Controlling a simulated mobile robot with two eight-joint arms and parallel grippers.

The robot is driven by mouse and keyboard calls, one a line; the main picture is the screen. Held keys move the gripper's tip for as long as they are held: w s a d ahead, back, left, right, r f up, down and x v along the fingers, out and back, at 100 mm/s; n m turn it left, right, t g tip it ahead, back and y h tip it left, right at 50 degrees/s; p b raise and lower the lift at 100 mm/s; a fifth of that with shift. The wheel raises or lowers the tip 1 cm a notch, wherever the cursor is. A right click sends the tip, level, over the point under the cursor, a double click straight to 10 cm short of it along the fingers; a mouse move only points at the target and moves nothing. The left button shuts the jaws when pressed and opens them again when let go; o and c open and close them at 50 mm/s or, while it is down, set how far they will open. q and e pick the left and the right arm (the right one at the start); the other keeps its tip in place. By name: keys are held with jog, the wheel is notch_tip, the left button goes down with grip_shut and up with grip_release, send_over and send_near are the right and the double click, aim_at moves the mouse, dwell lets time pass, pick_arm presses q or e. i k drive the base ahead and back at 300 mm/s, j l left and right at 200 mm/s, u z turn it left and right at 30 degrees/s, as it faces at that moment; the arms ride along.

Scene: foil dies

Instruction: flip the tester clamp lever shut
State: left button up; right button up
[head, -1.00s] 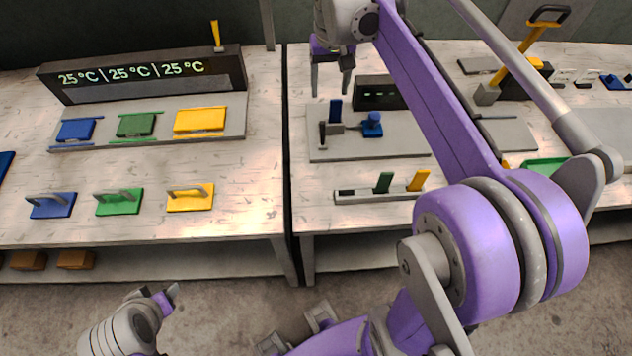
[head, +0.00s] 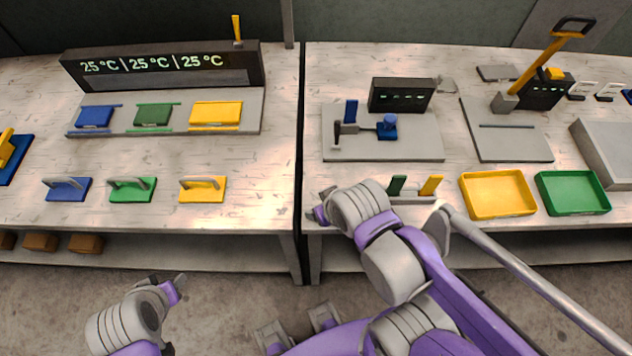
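The tester is a grey plate (head: 425,148) on the right bench with a dark display box (head: 402,95) behind it. On the plate, a small clamp has a dark-handled lever (head: 337,135) at its left end. An upright blue piece (head: 351,111) stands beside it and a blue block with a round knob (head: 387,127) sits at its right. Whether the lever is shut is too small to tell. My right gripper (head: 316,213) is at the bench's front edge, in front of the clamp and apart from it. My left gripper (head: 177,284) hangs low before the left bench. Their finger gaps are unclear.
A strip holder (head: 412,198) with green and yellow pieces stands beside my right wrist. Yellow (head: 497,212) and green (head: 572,210) trays lie to its right. A press with a yellow lever (head: 540,68) stands at back right. A gap (head: 300,150) separates the benches.

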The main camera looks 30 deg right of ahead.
aim_at(337, 124)
jog(key=z, duration=1.25)
